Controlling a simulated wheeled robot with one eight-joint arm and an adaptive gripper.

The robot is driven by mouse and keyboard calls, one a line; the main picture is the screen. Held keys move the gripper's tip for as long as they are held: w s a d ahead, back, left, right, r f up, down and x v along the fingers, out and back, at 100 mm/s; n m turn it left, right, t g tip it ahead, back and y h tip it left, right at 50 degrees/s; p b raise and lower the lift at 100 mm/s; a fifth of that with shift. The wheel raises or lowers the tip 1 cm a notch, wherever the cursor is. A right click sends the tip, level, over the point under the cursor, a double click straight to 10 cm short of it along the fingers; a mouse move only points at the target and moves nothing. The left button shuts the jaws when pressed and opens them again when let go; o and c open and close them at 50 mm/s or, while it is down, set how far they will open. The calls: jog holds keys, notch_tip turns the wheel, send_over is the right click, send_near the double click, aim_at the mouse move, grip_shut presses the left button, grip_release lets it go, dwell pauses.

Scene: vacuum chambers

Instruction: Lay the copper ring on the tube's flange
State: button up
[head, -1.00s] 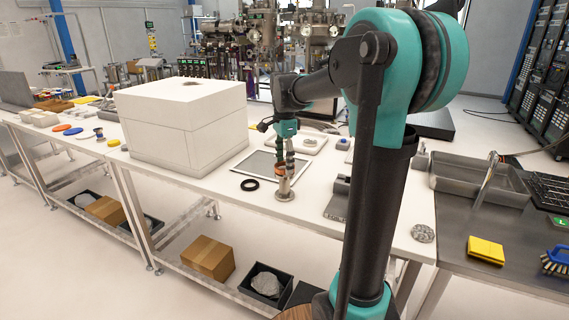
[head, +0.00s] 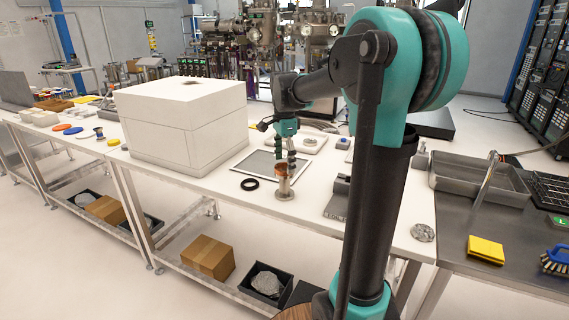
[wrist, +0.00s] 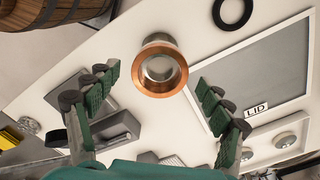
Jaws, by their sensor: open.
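The steel tube (head: 284,188) stands upright on the white table, and it also shows in the wrist view (wrist: 158,40). The copper ring (wrist: 160,91) lies on the tube's top flange, roughly centred, with the grey bore showing through its hole. In the head view the ring (head: 281,166) is an orange band at the tube's top. My gripper (wrist: 159,102) is open, its green padded fingers spread wide to either side of the ring and apart from it. In the head view my gripper (head: 286,160) is just above the tube. The flange under the ring is mostly hidden.
A black ring (head: 250,184) lies left of the tube. A grey panel marked LID (wrist: 275,85) lies beside it. A grey block fixture (head: 338,196) stands to the right. A large white box (head: 180,125) stands at the left. The table's front edge is close to the tube.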

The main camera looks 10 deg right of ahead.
notch_tip(320, 180, up, 12)
jog(key=shift+f, duration=0.15)
jog(key=shift+d, duration=0.1)
dwell(0.4)
